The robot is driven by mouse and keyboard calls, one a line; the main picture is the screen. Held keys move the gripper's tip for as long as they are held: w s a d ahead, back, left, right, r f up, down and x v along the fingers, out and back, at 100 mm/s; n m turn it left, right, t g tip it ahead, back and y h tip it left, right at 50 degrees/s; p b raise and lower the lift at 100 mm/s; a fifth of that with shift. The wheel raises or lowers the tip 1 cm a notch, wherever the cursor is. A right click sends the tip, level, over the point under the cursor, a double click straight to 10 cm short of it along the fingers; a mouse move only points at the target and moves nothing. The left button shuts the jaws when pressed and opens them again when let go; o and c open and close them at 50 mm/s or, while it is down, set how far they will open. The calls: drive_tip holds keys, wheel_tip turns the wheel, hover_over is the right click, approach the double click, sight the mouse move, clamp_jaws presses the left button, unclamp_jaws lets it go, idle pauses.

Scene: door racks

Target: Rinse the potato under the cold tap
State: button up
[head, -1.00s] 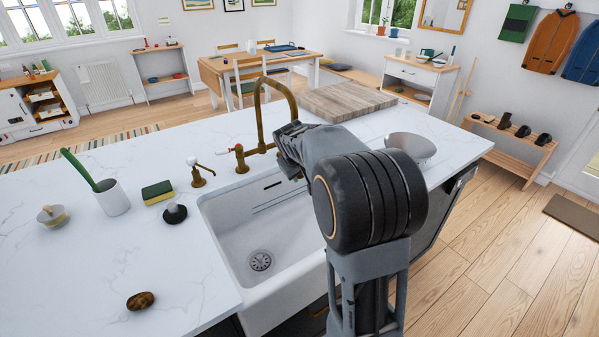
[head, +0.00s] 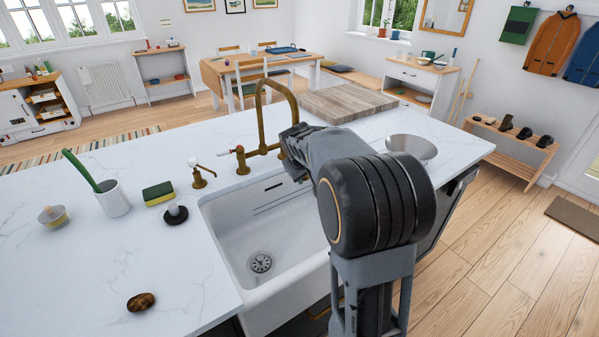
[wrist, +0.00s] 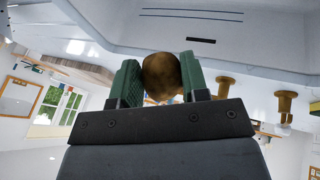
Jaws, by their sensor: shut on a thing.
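In the wrist view my gripper (wrist: 160,80) is shut on a brown, roundish potato (wrist: 161,73), held between two green pads. In the head view my arm hides the potato and fingertips. The arm's far end is over the back of the white sink (head: 230,240), close to the brass tap (head: 262,115). The tap arches above it, and I see no water running. Any handle on the other side is hidden by my arm.
A brown mottled oval (head: 141,301) lies on the counter left of the sink. A brass pump (head: 200,175), sponge (head: 157,194), black stopper (head: 175,214) and brush cup (head: 113,199) stand nearby. A metal bowl (head: 412,148) and wooden board (head: 347,102) lie beyond my arm.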

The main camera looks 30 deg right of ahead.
drive_tip(key=shift+a, duration=0.15)
drive_tip(key=shift+w+a, duration=0.35)
drive_tip(key=shift+s+d, duration=0.1)
drive_tip(key=shift+d, duration=0.05)
idle(0.3)
drive_tip(key=shift+s+d, duration=0.3)
drive_tip(key=shift+d, duration=0.05)
drive_tip(key=s+a+b, duration=0.3)
drive_tip(key=s+a, duration=0.2)
drive_tip(key=s, duration=0.1)
drive_tip(key=shift+a, duration=0.15)
idle(0.5)
idle(1.2)
